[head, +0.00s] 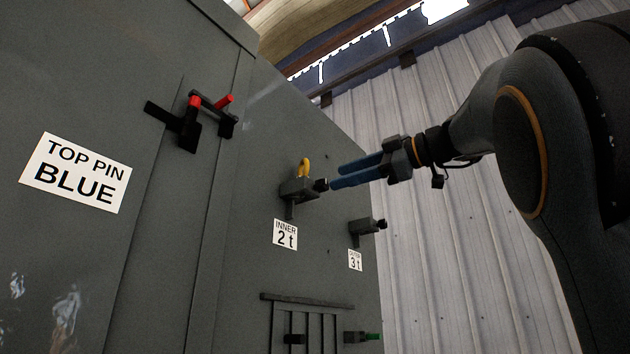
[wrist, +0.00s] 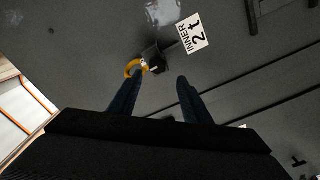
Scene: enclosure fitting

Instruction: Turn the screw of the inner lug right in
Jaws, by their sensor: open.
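The inner lug (head: 298,188) is a dark block on the grey enclosure wall, above the label INNER 2 t (head: 285,234). A yellow shackle or ring (head: 304,168) is at its top. Its dark screw head (head: 321,185) sticks out to the right. My gripper (head: 333,176) is open, with blue fingers pointing at the screw from the right. In the wrist view the lug (wrist: 157,55) and yellow ring (wrist: 135,67) lie ahead of the open fingers (wrist: 155,82). I see nothing between the fingers; whether they touch the screw I cannot tell.
The outer lug (head: 362,228) with a 3 t label (head: 355,260) sits lower right. A latch with red pins (head: 194,112) and a TOP PIN BLUE sign (head: 75,172) are at left. A slotted rack (head: 307,315) with a green-ended pin (head: 372,336) is below.

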